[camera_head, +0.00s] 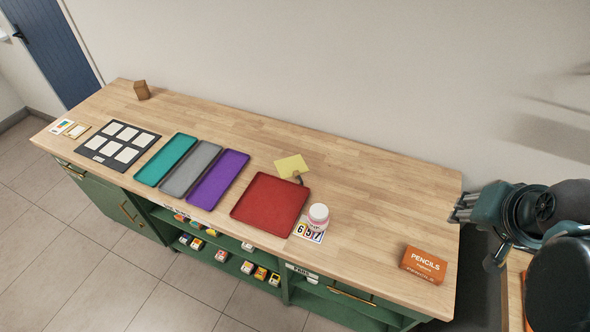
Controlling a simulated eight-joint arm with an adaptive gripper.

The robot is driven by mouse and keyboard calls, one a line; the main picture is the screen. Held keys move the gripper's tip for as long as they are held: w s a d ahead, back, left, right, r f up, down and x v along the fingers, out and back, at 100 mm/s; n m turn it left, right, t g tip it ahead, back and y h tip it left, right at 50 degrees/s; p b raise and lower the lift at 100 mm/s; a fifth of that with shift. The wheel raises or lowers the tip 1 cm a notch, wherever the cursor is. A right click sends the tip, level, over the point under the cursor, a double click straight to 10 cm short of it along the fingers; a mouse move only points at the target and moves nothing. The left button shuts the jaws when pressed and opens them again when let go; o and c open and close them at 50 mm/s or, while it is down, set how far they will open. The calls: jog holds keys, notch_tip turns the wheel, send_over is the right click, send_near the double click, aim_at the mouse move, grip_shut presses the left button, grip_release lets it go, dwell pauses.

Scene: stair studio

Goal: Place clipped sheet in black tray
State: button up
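A yellow sheet (291,166) lies on the wooden counter behind the red tray, with a small dark clip at its front edge. A flat black panel or tray (134,161) lies toward the left of the counter, with several pale cards set out in rows on it; I cannot tell if it has raised walls. My gripper (456,208) is at the right end of the counter, far from the sheet and pointing left. Its fingers are small and overlap in this view, so I cannot tell if they are apart. I see nothing held.
Teal (166,159), grey (191,169), purple (218,179) and red (270,203) trays lie in a row. A white-lidded jar (319,213) stands by a number card (309,230). An orange pencil box (423,264) is front right; a wooden block (142,90) is far left. The back strip is mostly clear.

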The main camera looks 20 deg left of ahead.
jog(key=w+a+m+g, duration=0.2)
jog(key=w+a+m, duration=0.5)
jog(key=w+a, duration=0.35)
jog(key=m+g, duration=0.4)
jog(key=m, duration=1.3)
send_over(298, 174)
jog(key=f, duration=2.3)
jog(key=shift+d+f, duration=0.3)
jog(key=shift+a+f+m+g, duration=0.3)
jog(key=shift+a+f+m, duration=0.1)
jog(key=shift+a+f, duration=0.05)
jog(key=shift+f, duration=0.1)
jog(key=shift+f, duration=1.2)
jog(key=shift+f, duration=0.1)
